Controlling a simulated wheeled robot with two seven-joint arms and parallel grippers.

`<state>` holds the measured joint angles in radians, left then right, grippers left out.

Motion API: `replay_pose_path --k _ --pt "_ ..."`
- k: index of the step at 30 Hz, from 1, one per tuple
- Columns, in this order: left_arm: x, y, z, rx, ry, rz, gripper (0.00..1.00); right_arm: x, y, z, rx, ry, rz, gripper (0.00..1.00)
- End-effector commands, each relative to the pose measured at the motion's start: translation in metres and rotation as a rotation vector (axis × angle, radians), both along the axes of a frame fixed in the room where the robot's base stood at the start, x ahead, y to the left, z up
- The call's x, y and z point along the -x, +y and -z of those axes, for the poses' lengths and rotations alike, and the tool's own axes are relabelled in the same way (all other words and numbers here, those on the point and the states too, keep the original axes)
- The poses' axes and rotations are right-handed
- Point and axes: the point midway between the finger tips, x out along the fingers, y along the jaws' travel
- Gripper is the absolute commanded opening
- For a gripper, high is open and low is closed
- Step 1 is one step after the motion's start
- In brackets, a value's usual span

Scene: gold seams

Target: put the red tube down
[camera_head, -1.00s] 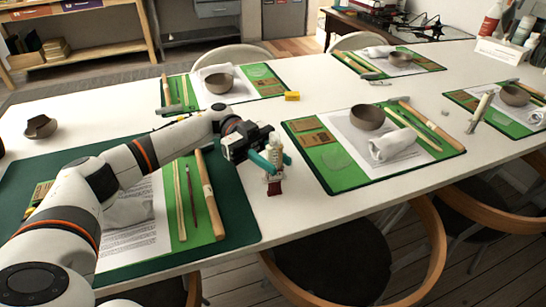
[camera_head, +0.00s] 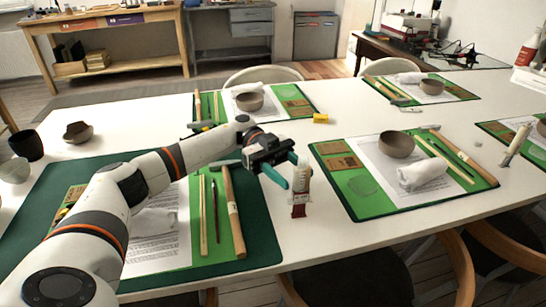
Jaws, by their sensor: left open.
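The red tube (camera_head: 299,197), with a red lower part and a pale upper part, stands upright on the white table (camera_head: 300,247), in the gap between two green mats. My left gripper (camera_head: 284,168) has teal fingers and is open. Its fingertips are just to the left of the tube's upper part and partly overlap it in the picture. I cannot tell whether a finger still touches it. My right gripper is not in view.
A dark green mat (camera_head: 262,225) lies under my left arm. To the right, another mat (camera_head: 352,202) holds a bowl (camera_head: 396,144) and a white cloth (camera_head: 422,175). A yellow block (camera_head: 320,118) lies behind the tube. Chairs stand along the table's front edge.

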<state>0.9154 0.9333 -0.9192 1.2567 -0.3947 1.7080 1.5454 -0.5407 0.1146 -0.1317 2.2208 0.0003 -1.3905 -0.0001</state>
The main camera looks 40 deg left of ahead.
Motion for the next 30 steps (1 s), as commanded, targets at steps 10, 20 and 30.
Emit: replay_pose_path --k 10,20,30 --pt "-0.024 0.065 0.004 -0.002 -0.002 0.001 0.51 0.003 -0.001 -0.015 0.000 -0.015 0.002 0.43" --pt "-0.030 0.085 0.000 0.000 -0.002 0.000 0.51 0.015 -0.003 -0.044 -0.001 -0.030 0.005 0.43" --pt "-0.031 0.087 -0.001 0.000 -0.001 0.000 0.51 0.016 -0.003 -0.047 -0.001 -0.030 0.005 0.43"
